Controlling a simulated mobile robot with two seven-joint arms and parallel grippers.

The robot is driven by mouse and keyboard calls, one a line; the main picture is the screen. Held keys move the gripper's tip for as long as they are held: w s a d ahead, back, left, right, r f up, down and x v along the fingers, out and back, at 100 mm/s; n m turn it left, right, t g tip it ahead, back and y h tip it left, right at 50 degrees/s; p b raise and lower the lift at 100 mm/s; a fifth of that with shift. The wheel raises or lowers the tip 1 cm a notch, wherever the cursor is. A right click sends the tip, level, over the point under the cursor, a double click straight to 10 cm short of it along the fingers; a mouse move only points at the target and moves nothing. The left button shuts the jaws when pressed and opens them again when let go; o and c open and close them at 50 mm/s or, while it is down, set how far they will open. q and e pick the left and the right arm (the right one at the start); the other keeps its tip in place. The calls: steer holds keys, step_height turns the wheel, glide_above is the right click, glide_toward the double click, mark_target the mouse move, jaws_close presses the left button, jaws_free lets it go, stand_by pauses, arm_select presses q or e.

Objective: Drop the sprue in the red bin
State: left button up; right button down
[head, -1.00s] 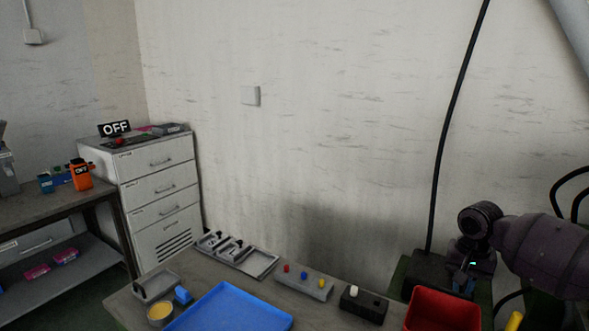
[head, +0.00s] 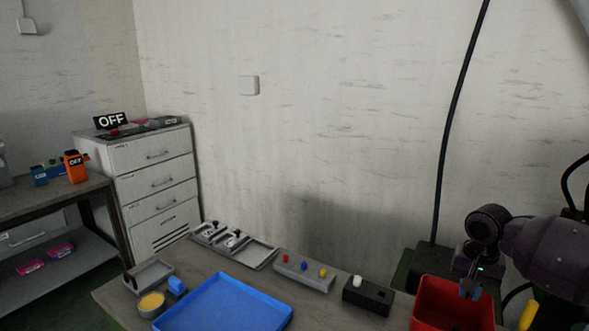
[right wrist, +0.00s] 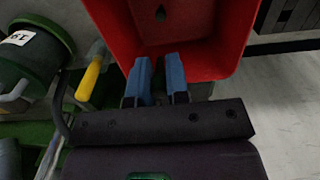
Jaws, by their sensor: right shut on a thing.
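The red bin (head: 425,318) stands at the lower right of the head view, at the right end of the bench. My right gripper (head: 470,291) is over the bin's opening, towards its right side. In the right wrist view its two blue fingers (right wrist: 160,75) point into the red bin (right wrist: 112,30), with a narrow gap between them. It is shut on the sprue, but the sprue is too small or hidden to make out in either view. My left gripper is not in view.
A blue tray (head: 290,310) lies on the bench, with grey fixtures (head: 262,255) and a block with coloured knobs (head: 304,276) behind it. A black box (head: 368,300) sits left of the bin. A yellow handle (right wrist: 88,78) is beside the bin.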

steer(key=c, duration=1.2)
jaws_free()
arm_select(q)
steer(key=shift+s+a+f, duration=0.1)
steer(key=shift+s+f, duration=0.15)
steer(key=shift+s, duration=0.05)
arm_select(e)
steer(key=shift+o, duration=0.8)
step_height(320, 180, up, 10)
steer(key=shift+f+p, duration=0.2)
steer(key=shift+p, duration=0.6)
steer(key=shift+r, duration=0.55)
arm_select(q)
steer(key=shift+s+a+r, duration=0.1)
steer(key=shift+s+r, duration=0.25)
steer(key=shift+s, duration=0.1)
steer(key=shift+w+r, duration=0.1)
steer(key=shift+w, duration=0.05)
